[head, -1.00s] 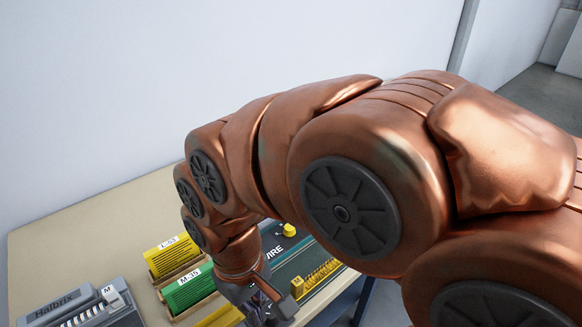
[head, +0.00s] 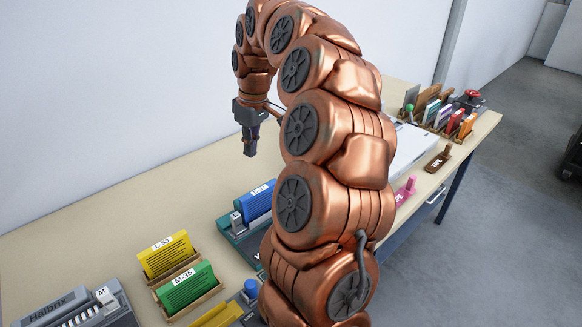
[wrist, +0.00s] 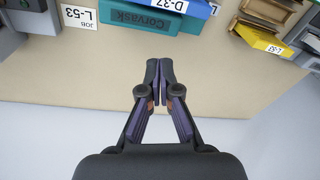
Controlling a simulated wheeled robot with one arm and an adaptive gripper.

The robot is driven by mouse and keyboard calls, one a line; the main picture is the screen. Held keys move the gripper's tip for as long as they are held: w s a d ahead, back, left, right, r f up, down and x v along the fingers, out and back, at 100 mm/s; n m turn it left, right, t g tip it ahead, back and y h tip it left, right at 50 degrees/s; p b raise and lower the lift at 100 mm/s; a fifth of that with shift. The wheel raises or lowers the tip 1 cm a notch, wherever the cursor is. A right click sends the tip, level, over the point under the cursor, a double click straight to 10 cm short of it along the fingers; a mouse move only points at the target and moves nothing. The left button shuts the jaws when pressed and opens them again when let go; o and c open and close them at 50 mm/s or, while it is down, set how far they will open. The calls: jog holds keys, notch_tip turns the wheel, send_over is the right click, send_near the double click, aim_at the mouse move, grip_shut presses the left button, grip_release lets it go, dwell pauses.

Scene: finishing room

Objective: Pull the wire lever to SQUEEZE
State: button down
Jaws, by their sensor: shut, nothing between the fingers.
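The teal machine (head: 243,249) shows only in part in the head view. My arm covers its right side and most of its lettering. The wire lever and its SQUEEZE mark cannot be made out in either current view. In the wrist view a teal body marked Corvask (wrist: 150,19) lies at the top edge, cut off by the frame. My gripper (head: 250,150) points down over the back of the table, behind and above the teal machine, apart from everything. In the wrist view my gripper (wrist: 160,95) has its fingers together with nothing between them.
A blue card (head: 258,202) stands at the teal machine. The yellow L-53 card (head: 167,255) and green M-35 card (head: 187,287) stand in holders to its left. A grey Halbrix machine (head: 75,310) is at front left. The back left tabletop (head: 110,215) is clear.

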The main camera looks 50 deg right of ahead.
jog(key=d+f+m, duration=0.1)
jog(key=d, duration=1)
jog(key=shift+s+f, duration=0.4)
jog(key=shift+s, duration=0.05)
jog(key=shift+a, duration=0.1)
notch_tip(320, 180, down, 9)
jog(key=s+p, duration=0.3)
jog(key=p, duration=0.1)
jog(key=shift+a, duration=0.15)
